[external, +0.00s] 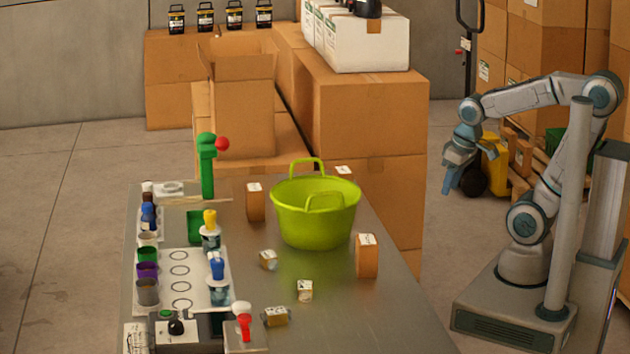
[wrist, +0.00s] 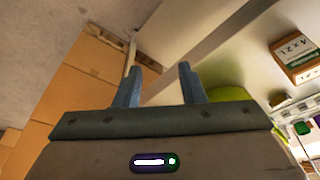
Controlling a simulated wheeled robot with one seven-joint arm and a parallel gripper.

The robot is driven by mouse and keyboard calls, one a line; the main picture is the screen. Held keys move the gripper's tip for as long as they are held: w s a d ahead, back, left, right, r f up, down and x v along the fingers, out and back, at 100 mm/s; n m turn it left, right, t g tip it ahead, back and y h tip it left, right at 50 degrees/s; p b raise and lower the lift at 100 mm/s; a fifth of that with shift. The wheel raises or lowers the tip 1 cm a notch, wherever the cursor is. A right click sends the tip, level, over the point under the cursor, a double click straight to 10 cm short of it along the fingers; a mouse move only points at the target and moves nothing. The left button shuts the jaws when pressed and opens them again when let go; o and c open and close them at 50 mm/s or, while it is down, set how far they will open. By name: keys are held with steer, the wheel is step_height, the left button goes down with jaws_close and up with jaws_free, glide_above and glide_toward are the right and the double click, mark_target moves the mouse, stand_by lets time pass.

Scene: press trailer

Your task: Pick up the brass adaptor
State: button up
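Three small tan or brass-coloured pieces with pale labels lie on the grey metal table (external: 340,325): one near the tub (external: 268,260), one further front (external: 305,291) and one at the front left (external: 276,316). They are too small to tell which is the brass adaptor. My gripper (external: 452,178) hangs off the table's right side, well away from them. In the wrist view my gripper's blue fingers (wrist: 158,82) are apart with nothing between them.
A lime-green tub (external: 316,222) stands mid-table; it also shows in the wrist view (wrist: 232,95). Labelled brown boxes stand beside it, one at left (external: 255,204) and one at right (external: 367,258). A green hand press (external: 207,170) and cups line the left. The table's front right is clear.

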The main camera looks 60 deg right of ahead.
stand_by(0.3)
steer(key=o, duration=1)
steer(key=shift+o, duration=0.2)
